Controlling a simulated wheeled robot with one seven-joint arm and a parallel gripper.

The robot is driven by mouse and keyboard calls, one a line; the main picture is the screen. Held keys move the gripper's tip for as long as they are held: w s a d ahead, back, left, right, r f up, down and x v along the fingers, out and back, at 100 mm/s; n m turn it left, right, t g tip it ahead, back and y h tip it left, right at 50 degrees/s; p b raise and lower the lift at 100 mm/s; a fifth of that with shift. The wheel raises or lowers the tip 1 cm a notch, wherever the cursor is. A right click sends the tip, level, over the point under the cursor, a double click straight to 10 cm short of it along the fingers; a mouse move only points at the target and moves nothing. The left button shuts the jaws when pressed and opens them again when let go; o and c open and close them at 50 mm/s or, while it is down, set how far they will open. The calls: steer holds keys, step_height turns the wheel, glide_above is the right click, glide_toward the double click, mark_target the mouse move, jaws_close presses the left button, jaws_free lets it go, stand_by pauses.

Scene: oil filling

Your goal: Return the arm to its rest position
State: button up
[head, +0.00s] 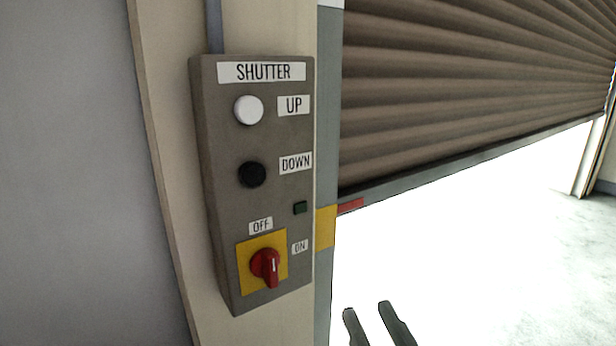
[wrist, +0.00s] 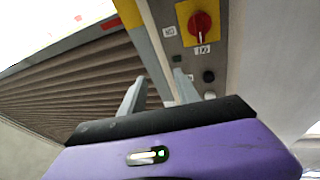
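My gripper (head: 368,309) shows at the bottom of the head view, right of the shutter control box (head: 225,180) and apart from it. Its two fingers are spread with nothing between them. In the wrist view, my gripper (wrist: 158,82) also shows two separated fingers, with the box beyond them appearing upside down. The box has a white UP button (head: 249,110), a black DOWN button (head: 252,174) and a red rotary switch (head: 267,266) on a yellow plate. The switch handle points roughly downward. The red switch is also clear in the wrist view (wrist: 201,25).
The brown roller shutter (head: 450,90) is partly up, with a bright opening below it. The box is on a beige post (head: 165,120) beside the grey shutter rail (head: 327,120). A grey wall (head: 70,180) fills the left. Open space surrounds the fingers at lower right.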

steer(key=s+d+f+g+h, duration=0.1)
steer(key=s+d+f, duration=0.3)
steer(key=s, duration=0.6)
steer(key=s+d+f+m+g+h, duration=0.1)
steer(key=s+d+f+g+h, duration=0.1)
steer(key=s+f, duration=0.7)
steer(key=s+d+f+m+g+h, duration=0.1)
steer(key=s+d+f, duration=0.4)
steer(key=s, duration=0.6)
step_height(320, 180, down, 2)
steer(key=shift+s+d+g+h, duration=0.35)
steer(key=shift+g+h, duration=0.15)
steer(key=shift+h, duration=0.5)
